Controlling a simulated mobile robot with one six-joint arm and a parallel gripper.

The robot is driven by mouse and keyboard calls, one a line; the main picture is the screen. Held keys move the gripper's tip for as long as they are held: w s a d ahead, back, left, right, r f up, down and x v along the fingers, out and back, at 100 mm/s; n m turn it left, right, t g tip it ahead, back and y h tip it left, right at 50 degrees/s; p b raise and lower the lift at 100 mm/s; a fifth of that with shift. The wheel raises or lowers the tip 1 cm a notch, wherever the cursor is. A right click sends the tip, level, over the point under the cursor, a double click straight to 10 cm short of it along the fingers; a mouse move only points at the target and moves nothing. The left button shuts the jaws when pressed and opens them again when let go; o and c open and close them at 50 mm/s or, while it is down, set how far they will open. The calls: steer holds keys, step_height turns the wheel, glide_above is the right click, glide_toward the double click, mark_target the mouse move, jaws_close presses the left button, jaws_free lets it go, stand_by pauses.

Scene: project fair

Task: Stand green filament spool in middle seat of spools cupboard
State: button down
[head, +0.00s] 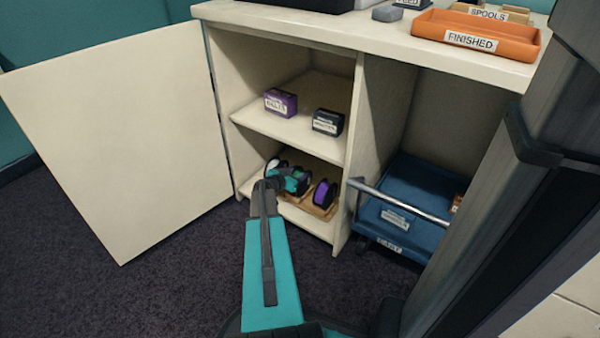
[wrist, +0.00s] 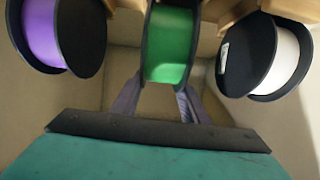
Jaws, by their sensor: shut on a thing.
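The green filament spool (wrist: 168,45) has black flanges and sits between my gripper's two fingers in the wrist view. My gripper (wrist: 158,100) is shut on it. In the head view my gripper (head: 287,182) reaches into the lower shelf of the open cupboard (head: 240,118), and the green spool (head: 302,175) shows partly behind it. The green spool is between a purple spool (wrist: 60,32) and a white spool (wrist: 284,55), apart from both. Wooden seat parts (wrist: 235,12) show beside it. Whether it rests fully in the middle seat I cannot tell.
The cupboard door (head: 120,130) stands open at the left. The upper shelf holds a purple box (head: 281,103) and a dark box (head: 327,122). A blue bin (head: 415,205) with a metal bar is at the right. An orange tray (head: 475,37) lies on top.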

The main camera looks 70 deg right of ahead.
steer(key=c, duration=1)
jaws_free()
steer(key=shift+c, duration=0.2)
steer(key=shift+a+r, duration=0.15)
steer(key=shift+r, duration=0.1)
steer(key=p+v, duration=0.4)
steer(key=v, duration=0.7)
steer(key=shift+a, duration=0.3)
steer(key=shift+w, duration=0.1)
